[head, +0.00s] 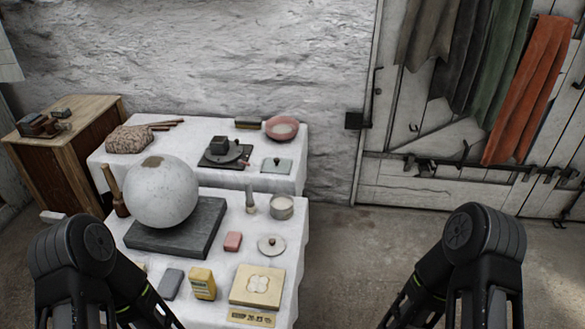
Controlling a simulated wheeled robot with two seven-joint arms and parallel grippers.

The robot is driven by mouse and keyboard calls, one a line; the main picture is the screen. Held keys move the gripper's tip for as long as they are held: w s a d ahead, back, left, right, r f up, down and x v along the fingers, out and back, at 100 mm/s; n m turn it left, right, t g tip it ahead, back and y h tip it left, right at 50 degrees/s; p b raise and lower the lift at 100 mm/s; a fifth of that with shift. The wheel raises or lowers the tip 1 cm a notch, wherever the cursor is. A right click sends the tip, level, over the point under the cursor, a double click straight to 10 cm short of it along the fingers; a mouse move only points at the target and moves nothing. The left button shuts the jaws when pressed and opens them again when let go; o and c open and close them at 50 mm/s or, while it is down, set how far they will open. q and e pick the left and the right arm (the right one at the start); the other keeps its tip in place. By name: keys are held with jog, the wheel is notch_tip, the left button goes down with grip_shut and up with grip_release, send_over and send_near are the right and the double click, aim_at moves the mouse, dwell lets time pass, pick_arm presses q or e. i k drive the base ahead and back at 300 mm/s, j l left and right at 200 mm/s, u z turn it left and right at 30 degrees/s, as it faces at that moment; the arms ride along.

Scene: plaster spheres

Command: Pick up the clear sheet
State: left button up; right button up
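I cannot make out a clear sheet for certain. A thin, pale greenish square (277,166) with a small dark spot on it lies flat on the right part of the back white-covered table (290,181); it may be the sheet, but it is too small to tell. My two arms show at the bottom left and bottom right, with only their dark links in the picture. Neither gripper is in view, and both arms are apart from the pale square.
The front table (291,216) holds a large plaster sphere (161,193) on a dark slab (150,240), a yellow box (203,283) and a cream box (257,285). A dark turntable (225,153) and pink bowl (282,128) stand behind. Floor is clear at right.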

aim_at(269, 165)
jog(key=i+l, duration=0.1)
jog(key=l, duration=0.95)
jog(key=i+l, duration=0.15)
jog(key=l, duration=0.4)
jog(key=i+l+u, duration=0.1)
jog(key=i+l, duration=0.4)
jog(key=i, duration=0.2)
jog(key=i+l+u, duration=0.1)
jog(key=i+l, duration=0.5)
jog(key=i+j, duration=0.15)
jog(key=i, duration=0.55)
